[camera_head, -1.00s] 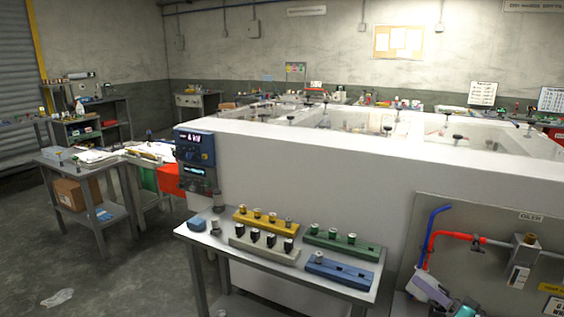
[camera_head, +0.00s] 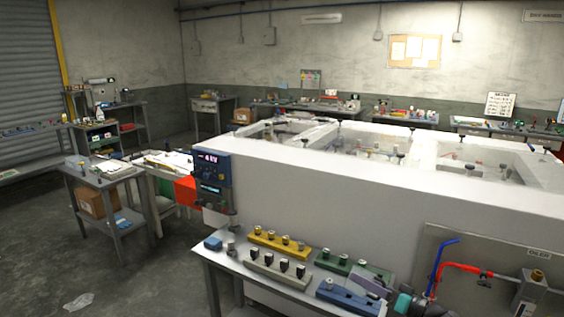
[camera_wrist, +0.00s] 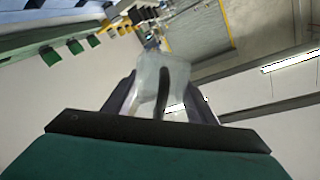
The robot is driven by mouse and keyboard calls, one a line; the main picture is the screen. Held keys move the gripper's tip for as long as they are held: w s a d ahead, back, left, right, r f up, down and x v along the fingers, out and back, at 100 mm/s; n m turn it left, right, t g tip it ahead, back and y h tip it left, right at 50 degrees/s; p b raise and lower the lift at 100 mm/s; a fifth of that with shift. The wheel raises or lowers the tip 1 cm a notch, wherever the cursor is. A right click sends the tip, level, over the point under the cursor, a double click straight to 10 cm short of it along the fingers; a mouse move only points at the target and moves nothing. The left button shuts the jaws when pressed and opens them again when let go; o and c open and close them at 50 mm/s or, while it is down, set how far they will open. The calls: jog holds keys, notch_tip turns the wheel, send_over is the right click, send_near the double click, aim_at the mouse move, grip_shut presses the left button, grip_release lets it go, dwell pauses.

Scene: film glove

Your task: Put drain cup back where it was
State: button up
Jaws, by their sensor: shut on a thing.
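My gripper (camera_wrist: 160,96) is shut on a pale, translucent cup (camera_wrist: 150,68) in the wrist view, which I take to be the drain cup. The cup sits between the two dark fingers and is tilted in that view. In the head view my gripper (camera_head: 372,281) is over the right end of the small metal table, close to the blue rack (camera_head: 338,296) and the green rack. I cannot make out the cup clearly there. I cannot tell from the head view whether the gripper touches the racks.
The table also holds a yellow rack (camera_head: 268,242), a beige rack (camera_head: 270,272) with several dark pieces, a green rack (camera_head: 330,262) and a small blue block (camera_head: 213,243). A large white-walled unit (camera_head: 330,190) stands behind. A panel with pipes (camera_head: 462,268) is at the right.

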jog(key=a+r+n+g+y+p, duration=0.1)
jog(key=a+r+g+p, duration=0.1)
jog(key=a, duration=0.5)
jog(key=shift+a+r+n+y+p, duration=0.35)
jog(key=shift+r+n+y+p, duration=0.1)
jog(key=shift+r, duration=0.4)
notch_tip(320, 180, down, 5)
jog(key=b, duration=0.5)
